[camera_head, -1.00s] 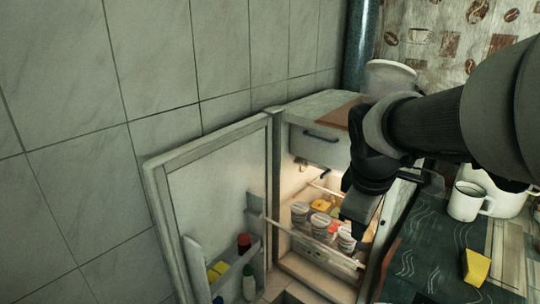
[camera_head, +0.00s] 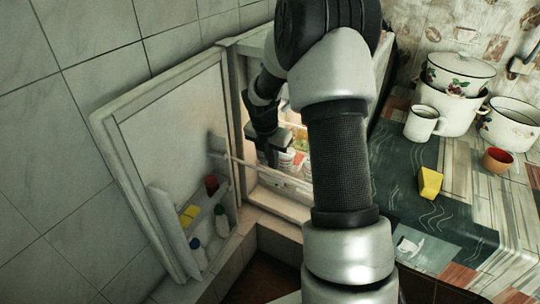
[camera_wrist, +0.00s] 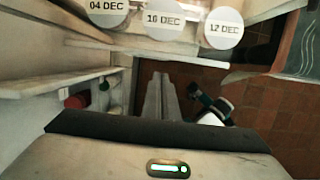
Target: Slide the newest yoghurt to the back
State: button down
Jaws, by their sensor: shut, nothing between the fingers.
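Three yoghurt cups with dated lids stand in a row at the top of the wrist view. They read 04 DEC (camera_wrist: 107,8), 10 DEC (camera_wrist: 165,20) and, rightmost, 12 DEC (camera_wrist: 224,28), the latest date among them. In the head view white cups (camera_head: 287,161) show partly behind my arm; their dates cannot be read there. My gripper (camera_head: 269,160) is at the open fridge's shelf, close to the cups. In the wrist view its fingers (camera_wrist: 161,80) are together and empty, below the cup row in the picture.
A pale rail (camera_wrist: 150,50) runs along the shelf front. The fridge door (camera_head: 165,150) stands open at left, with bottles in its rack (camera_head: 208,235). The counter (camera_head: 400,175) at right holds a mug (camera_head: 422,123), pots (camera_head: 450,105), a red cup (camera_head: 497,160) and a yellow block (camera_head: 430,183).

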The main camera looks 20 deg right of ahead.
aim_at(285, 160)
jog(key=w+d+f, duration=0.1)
jog(key=d+f+b, duration=0.1)
jog(key=f, duration=0.1)
jog(key=w+d+f, duration=0.1)
jog(key=shift+w+d+f, duration=0.1)
jog(key=shift+w+f, duration=0.1)
jog(key=shift+w, duration=0.1)
jog(key=shift+w+d+b, duration=0.25)
jog(key=shift+d+b, duration=0.05)
jog(key=shift+d, duration=0.05)
jog(key=shift+r, duration=0.1)
